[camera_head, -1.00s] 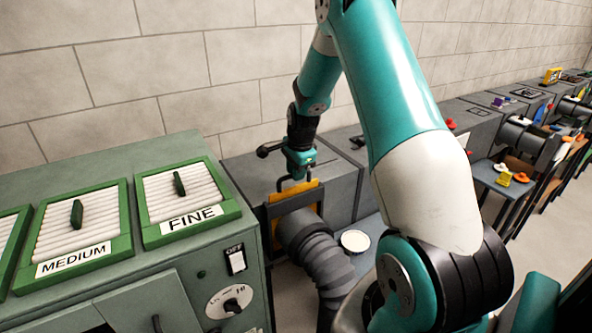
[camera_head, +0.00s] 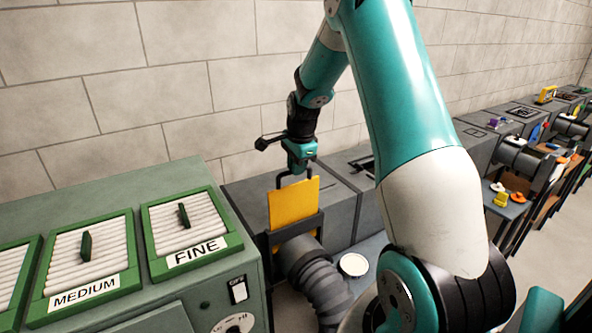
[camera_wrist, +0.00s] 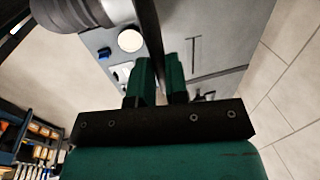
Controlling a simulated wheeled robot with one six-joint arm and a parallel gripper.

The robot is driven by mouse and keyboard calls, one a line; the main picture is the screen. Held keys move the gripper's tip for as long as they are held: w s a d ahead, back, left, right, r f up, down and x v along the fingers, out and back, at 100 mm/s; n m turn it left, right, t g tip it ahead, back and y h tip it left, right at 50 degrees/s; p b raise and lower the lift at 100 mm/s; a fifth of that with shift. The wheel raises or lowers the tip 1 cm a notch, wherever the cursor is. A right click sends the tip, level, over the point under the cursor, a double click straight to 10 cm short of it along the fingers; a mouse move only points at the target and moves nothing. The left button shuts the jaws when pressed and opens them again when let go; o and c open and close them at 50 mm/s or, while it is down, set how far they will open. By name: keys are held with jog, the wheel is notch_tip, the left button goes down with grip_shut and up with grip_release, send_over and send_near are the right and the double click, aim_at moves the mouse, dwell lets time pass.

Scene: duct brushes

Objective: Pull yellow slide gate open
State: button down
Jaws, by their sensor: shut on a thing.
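The yellow slide gate (camera_head: 294,204) stands upright in its dark frame (camera_head: 297,232), with a large part of its plate showing above the frame. A black handle (camera_head: 280,181) sits on the gate's top edge. My gripper (camera_head: 300,168) is above the gate, pointing down, and is shut on the handle. In the wrist view, my gripper's green fingers (camera_wrist: 160,82) close on a dark bar (camera_wrist: 150,40). The lower part of the gate is hidden inside the frame.
A grey ribbed duct hose (camera_head: 318,283) runs down from the frame. A green cabinet (camera_head: 130,176) with filter panels stands at left. A white round dish (camera_head: 354,265) is right of the hose. A block wall is close behind.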

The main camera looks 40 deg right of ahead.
jog(key=shift+w+d+r, duration=0.1)
jog(key=shift+w+r, duration=0.05)
jog(key=shift+r, duration=0.15)
jog(key=c, duration=1.1)
grip_release()
jog(key=shift+r, duration=0.1)
jog(key=s+r+b, duration=0.1)
jog(key=r, duration=0.4)
jog(key=s+r+b, duration=0.1)
jog(key=r+b, duration=0.1)
jog(key=r, duration=0.4)
jog(key=s+a+r+b, duration=0.1)
jog(key=r, duration=0.4)
jog(key=shift+s+r, duration=0.25)
jog(key=shift+r, duration=0.15)
